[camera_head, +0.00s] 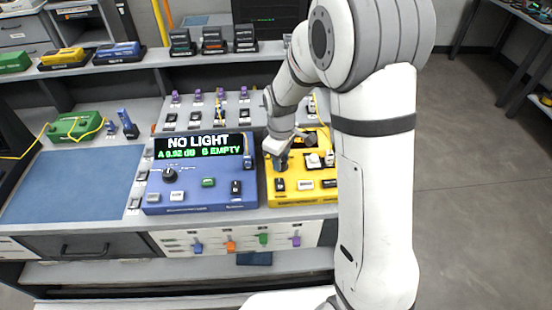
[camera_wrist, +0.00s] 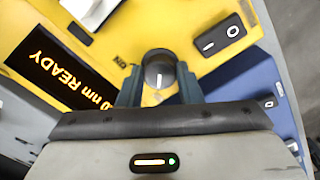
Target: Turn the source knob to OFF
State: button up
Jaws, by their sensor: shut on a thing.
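The yellow source unit (camera_head: 303,199) stands right of the blue meter in the head view. In the wrist view its yellow face (camera_wrist: 175,28) carries the round dark source knob (camera_wrist: 159,66), with a white pointer line directed toward the bottom of the picture. A small label, apparently ON turned upside down, lies left of the knob. My gripper (camera_wrist: 160,88) has one finger on each side of the knob and is shut on it. In the head view my gripper (camera_head: 281,160) is over the left part of the yellow unit, and the knob is hidden there.
The blue meter (camera_head: 200,197) beside it reads NO LIGHT, A 0.92 dB, B EMPTY. A rocker switch (camera_wrist: 222,36) is close to the knob. The source display (camera_wrist: 60,85) reads READY. A blue mat (camera_head: 70,187) lies clear at left.

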jog(key=shift+w+a+r, duration=0.15)
jog(key=shift+w+r, duration=0.05)
jog(key=o, duration=0.7)
jog(key=shift+f, duration=0.1)
jog(key=shift+o, duration=1.4)
jog(key=shift+s, duration=0.1)
jog(key=shift+s+r, duration=0.1)
jog(key=shift+r, duration=3.75)
